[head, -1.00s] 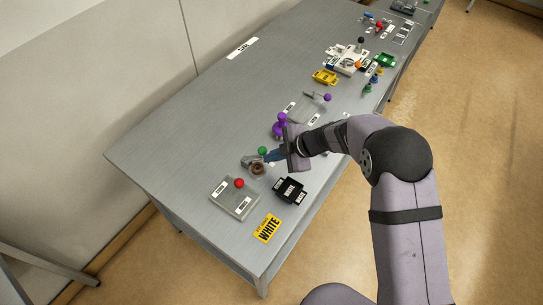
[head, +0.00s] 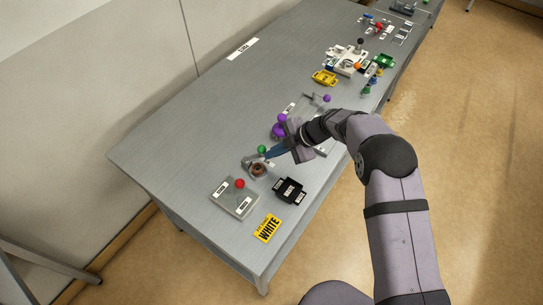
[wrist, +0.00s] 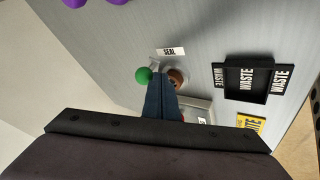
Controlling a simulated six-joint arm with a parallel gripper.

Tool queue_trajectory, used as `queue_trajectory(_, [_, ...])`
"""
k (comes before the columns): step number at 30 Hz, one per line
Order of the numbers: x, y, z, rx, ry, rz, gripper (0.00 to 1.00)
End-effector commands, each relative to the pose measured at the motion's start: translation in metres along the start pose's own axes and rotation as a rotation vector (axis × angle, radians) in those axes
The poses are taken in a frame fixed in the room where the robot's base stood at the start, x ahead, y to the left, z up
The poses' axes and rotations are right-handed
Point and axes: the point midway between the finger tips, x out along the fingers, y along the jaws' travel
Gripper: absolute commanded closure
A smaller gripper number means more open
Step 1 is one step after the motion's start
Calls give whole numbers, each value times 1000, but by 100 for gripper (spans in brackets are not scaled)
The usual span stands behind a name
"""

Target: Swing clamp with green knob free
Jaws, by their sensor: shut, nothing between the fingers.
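The clamp's green knob (head: 262,149) stands at the near part of the bench, above a small grey clamp body (head: 248,161). A brown ring-shaped part (head: 258,169) sits just below it in the head view. My gripper (head: 267,156) is shut and empty, its blue fingertips right by the green knob. In the wrist view the fingers (wrist: 158,78) lie between the green knob (wrist: 143,75) and the brown part (wrist: 177,77), and hide part of the clamp. I cannot tell whether the fingers touch the knob.
A grey block with a red knob (head: 240,183) is nearer the bench end. Purple knobs (head: 282,118) stand just beyond my gripper. The left part of the bench is clear.

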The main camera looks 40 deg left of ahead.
Motion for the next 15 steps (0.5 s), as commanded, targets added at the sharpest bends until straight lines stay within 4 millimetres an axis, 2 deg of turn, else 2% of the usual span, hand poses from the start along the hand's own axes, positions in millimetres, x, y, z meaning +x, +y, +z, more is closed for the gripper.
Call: queue_trajectory(15, [12, 30, 17, -20, 9, -8, 100])
